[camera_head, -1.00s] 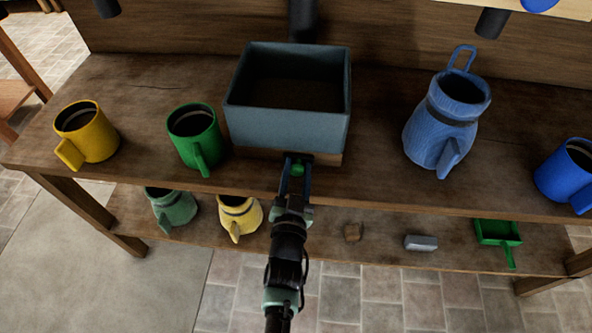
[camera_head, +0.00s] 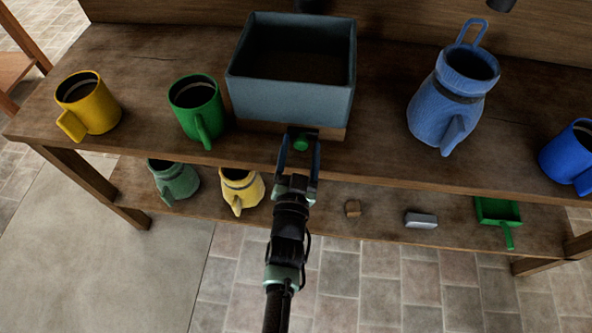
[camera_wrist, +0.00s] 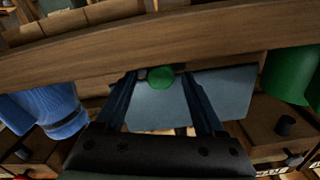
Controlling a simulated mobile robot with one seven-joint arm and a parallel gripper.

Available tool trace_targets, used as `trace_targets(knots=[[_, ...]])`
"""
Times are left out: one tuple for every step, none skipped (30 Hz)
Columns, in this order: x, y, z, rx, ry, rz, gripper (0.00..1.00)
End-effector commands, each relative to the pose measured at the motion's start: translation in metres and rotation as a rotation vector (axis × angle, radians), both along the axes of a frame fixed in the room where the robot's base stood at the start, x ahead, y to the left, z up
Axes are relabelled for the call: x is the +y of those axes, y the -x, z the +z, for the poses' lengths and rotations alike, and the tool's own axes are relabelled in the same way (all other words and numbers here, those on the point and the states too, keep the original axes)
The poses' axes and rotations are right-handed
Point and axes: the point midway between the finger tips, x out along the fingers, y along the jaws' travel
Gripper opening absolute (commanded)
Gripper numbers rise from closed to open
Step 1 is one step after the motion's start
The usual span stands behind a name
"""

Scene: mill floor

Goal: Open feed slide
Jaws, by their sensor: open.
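A blue-grey open-topped hopper box (camera_head: 290,101) stands on a wooden base on the bench. A round green knob (camera_head: 300,143) on a small dark piece shows low at its front, probably the feed slide's handle. My gripper (camera_head: 300,140) reaches up from below, its jaws open on either side of the knob. In the wrist view, the green knob (camera_wrist: 160,77) lies between the two spread fingertips, with a gap on each side. The rest of the slide is hidden, and I cannot tell how far it is drawn out.
A yellow mug (camera_head: 88,104) and green mug (camera_head: 196,108) stand left of the hopper. A blue pitcher (camera_head: 447,105) and blue mug (camera_head: 568,158) stand right.

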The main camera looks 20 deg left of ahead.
Motion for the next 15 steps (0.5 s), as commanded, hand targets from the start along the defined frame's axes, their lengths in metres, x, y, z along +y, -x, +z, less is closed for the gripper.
trace_targets(knots=[[-0.002,0.008,-0.002,0.002,0.001,0.000,0.71],[-0.003,0.012,-0.001,0.002,0.000,0.000,0.71],[-0.005,0.019,-0.001,0.003,0.002,0.000,0.71],[-0.006,0.025,-0.002,0.004,0.000,0.001,0.71],[-0.007,0.031,-0.001,0.003,0.000,0.002,0.71],[-0.010,0.039,-0.001,0.003,0.002,0.002,0.71],[-0.012,0.045,-0.001,0.003,0.002,0.001,0.71],[-0.013,0.051,-0.001,0.003,0.000,0.001,0.71],[-0.016,0.059,-0.001,0.004,0.000,0.001,0.71],[-0.017,0.065,-0.001,0.003,0.001,0.002,0.71],[-0.019,0.070,-0.001,0.003,0.002,0.002,0.71],[-0.021,0.077,-0.001,0.003,0.002,0.001,0.71],[-0.023,0.082,-0.001,0.003,0.002,0.001,0.71],[-0.024,0.086,-0.001,0.003,0.002,0.001,0.71],[-0.026,0.092,-0.001,0.003,0.002,0.001,0.71]])
